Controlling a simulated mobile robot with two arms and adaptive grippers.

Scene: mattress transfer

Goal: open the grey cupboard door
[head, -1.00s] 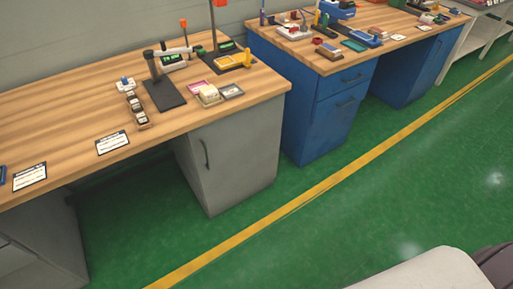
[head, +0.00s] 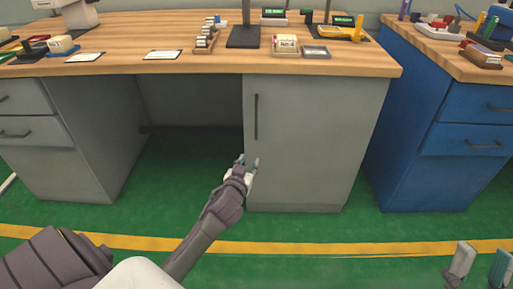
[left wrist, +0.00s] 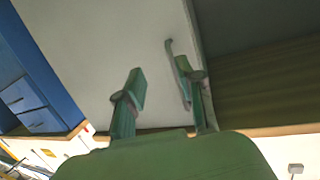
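The grey cupboard door (head: 305,145) is closed, under the right part of the wooden workbench. Its dark vertical handle (head: 256,117) is near the door's left edge. My left gripper (head: 247,162) is open and empty, in front of the door and below the handle in the head view. In the left wrist view, which is upside down, the door (left wrist: 120,50) fills the middle. The handle (left wrist: 170,55) shows beside and partly behind one finger of my left gripper (left wrist: 160,82); I cannot tell if they touch. My right gripper (head: 481,262) is open and empty at the lower right.
The wooden workbench (head: 120,62) holds small devices and cards above the door. A grey drawer unit (head: 90,130) stands left, with an open knee space between. A blue cabinet (head: 440,150) stands right. The green floor (head: 330,228) in front is clear, crossed by a yellow line.

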